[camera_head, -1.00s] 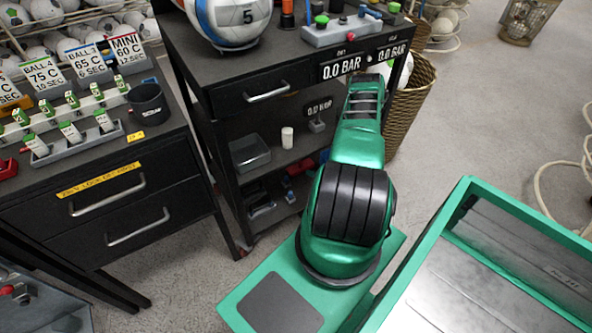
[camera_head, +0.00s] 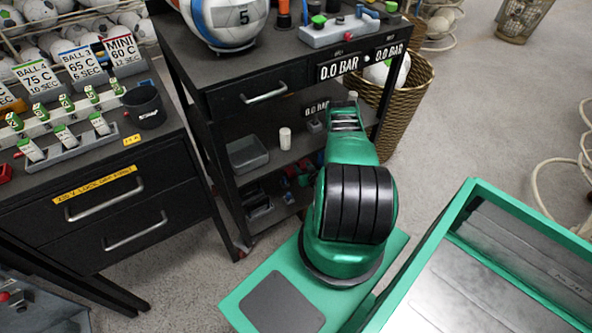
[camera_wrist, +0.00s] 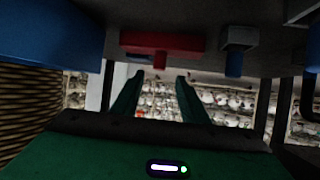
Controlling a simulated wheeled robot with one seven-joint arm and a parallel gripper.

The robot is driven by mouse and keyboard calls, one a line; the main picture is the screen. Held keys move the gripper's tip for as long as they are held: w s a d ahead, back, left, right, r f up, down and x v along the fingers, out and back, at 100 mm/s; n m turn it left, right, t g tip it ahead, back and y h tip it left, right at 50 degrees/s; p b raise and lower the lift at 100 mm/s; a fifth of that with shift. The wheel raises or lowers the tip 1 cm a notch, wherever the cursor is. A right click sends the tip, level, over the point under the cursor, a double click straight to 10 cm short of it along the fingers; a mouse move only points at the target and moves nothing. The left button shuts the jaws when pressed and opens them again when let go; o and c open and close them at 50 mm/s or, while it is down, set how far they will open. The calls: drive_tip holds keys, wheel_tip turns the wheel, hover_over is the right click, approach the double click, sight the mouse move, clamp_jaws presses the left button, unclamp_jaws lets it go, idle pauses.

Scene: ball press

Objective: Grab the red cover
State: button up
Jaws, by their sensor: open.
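In the wrist view, a red block (camera_wrist: 162,42) with a small red stub appears at the top, just beyond my fingertips; it looks like the red cover. My gripper (camera_wrist: 161,85) shows as two green fingers spread apart with nothing between them. The fingertips appear apart from the red block, but the exact distance is hard to judge. In the head view, small red and blue pieces (camera_head: 303,180) sit on the lower shelf beside my arm; I cannot tell which one is the cover. My gripper is hidden there behind my green arm.
A grey block with a blue stub (camera_wrist: 236,48) is right of the red block, and a large blue shape (camera_wrist: 50,35) is at left. The black cart (camera_head: 262,105) stands around my forearm's reach. A wicker basket (camera_head: 408,105) is close at right.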

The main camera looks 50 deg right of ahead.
sight(299, 163)
drive_tip(key=shift+f+x, duration=0.2)
drive_tip(key=shift+x, duration=2.5)
drive_tip(key=shift+s, duration=0.1)
clamp_jaws()
